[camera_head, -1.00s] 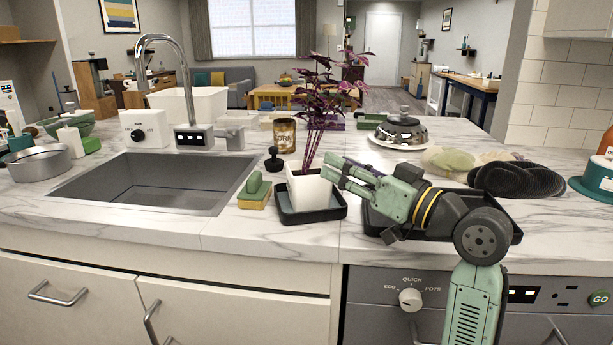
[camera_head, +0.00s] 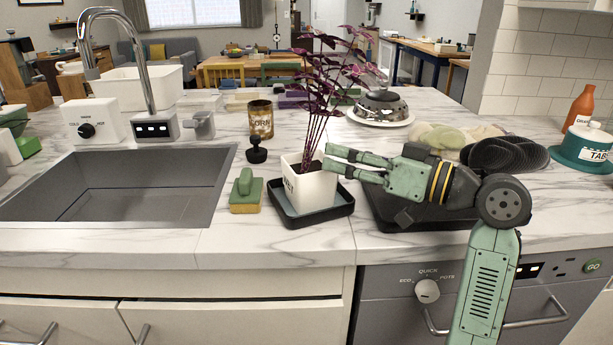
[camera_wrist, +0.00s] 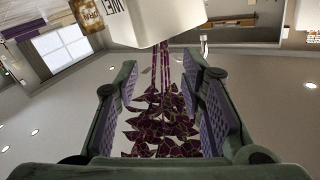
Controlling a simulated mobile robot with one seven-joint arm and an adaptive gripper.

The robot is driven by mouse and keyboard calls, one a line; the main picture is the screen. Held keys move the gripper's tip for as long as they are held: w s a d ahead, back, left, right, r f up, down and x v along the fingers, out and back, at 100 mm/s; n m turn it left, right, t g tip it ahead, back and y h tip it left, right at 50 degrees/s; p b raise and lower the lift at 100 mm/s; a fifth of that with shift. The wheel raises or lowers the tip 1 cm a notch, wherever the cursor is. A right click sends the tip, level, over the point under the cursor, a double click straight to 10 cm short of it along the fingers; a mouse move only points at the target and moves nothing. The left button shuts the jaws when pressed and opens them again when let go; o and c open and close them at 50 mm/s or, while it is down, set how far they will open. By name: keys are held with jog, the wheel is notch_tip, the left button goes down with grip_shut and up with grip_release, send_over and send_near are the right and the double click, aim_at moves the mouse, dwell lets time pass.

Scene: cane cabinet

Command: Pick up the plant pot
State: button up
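The plant pot (camera_head: 312,190) is a small white square pot with dark lettering and a tall purple-leaved plant (camera_head: 325,90). It stands upright in a dark square tray (camera_head: 335,207) on the counter, right of the sink. My gripper (camera_head: 333,159) is at the pot's upper right, fingers pointing left toward the rim and stems. In the wrist view the picture is inverted. The white pot (camera_wrist: 150,20) is at the top, at or just past the fingertips. The two fingers are wide apart, with purple leaves showing between them. Contact with the pot cannot be told.
A green-and-yellow sponge (camera_head: 245,192) lies left of the tray, with a black stopper (camera_head: 257,152) and a rusty can (camera_head: 261,120) behind. A black tray (camera_head: 385,215) lies under my arm. Dark plates (camera_head: 500,157) and a covered dish (camera_head: 381,108) stand farther right and back.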

aim_at(310, 146)
jog(key=shift+x, duration=0.9)
jog(key=p+x, duration=0.1)
jog(key=x, duration=0.1)
jog(key=p+x, duration=0.1)
jog(key=x, duration=0.1)
jog(key=shift+a+r+p, duration=0.25)
jog(key=shift+p, duration=0.05)
jog(key=shift+w+a+f, duration=0.15)
jog(key=shift+w+a, duration=0.2)
jog(key=shift+a, duration=0.05)
jog(key=shift+c, duration=0.5)
grip_shut()
